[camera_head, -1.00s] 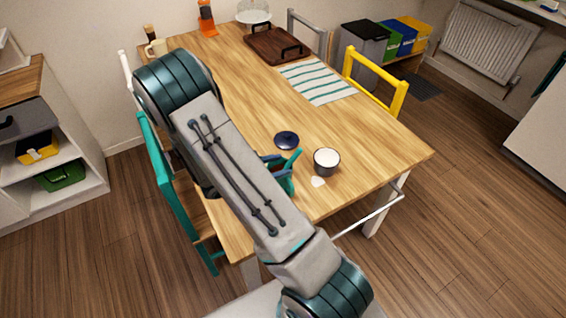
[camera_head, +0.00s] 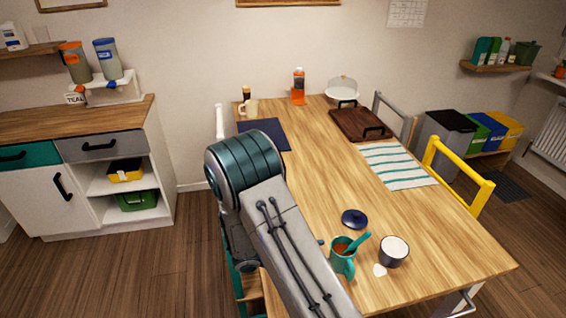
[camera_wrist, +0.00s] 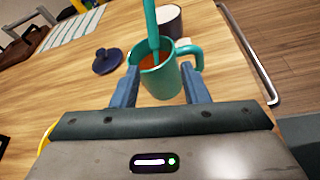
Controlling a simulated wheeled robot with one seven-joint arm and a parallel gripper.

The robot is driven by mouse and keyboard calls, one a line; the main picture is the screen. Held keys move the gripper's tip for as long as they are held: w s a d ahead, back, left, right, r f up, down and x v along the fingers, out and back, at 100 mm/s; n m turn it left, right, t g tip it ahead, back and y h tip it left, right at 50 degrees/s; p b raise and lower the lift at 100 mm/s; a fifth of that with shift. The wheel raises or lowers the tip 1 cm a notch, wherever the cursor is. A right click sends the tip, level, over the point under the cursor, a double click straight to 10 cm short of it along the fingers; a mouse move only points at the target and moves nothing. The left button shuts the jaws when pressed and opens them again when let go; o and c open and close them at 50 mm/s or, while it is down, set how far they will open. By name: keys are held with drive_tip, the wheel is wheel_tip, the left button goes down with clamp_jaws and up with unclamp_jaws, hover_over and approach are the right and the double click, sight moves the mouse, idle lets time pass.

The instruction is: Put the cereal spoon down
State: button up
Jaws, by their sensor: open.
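A teal spoon (camera_head: 357,243) stands tilted in a teal mug (camera_head: 343,264) that holds orange-brown liquid. The mug stands near the front edge of the wooden table (camera_head: 460,244). In the wrist view, the spoon (camera_wrist: 151,24) rises from the mug (camera_wrist: 160,82) past the top of the picture. My gripper (camera_wrist: 160,84) is open, its two blue fingers apart on either side of the mug's lower part in the picture. I cannot tell whether they touch the mug. The spoon is not between the fingertips. In the head view my arm hides most of the gripper.
A dark cup with white contents (camera_head: 394,251) stands just right of the mug, with a small white piece (camera_head: 380,270) beside it. A dark blue lid (camera_head: 354,219) lies behind. A striped cloth (camera_head: 398,166) and brown tray (camera_head: 360,124) lie farther back. A yellow chair (camera_head: 459,172) borders the right side.

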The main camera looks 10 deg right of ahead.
drive_tip(key=s+a+r+m+t+y, duration=0.1)
drive_tip(key=s+a+r+m+y, duration=0.1)
drive_tip(key=s+r+m+y, duration=0.5)
drive_tip(key=s+a+r+m+t+y, duration=0.1)
drive_tip(key=s+r+m+y, duration=0.6)
drive_tip(key=r, duration=0.8)
drive_tip(key=s+a+m, duration=0.1)
drive_tip(key=s+m, duration=0.1)
drive_tip(key=shift+s+a+r+m, duration=0.2)
drive_tip(key=shift+r+m, duration=0.1)
drive_tip(key=shift+r, duration=0.05)
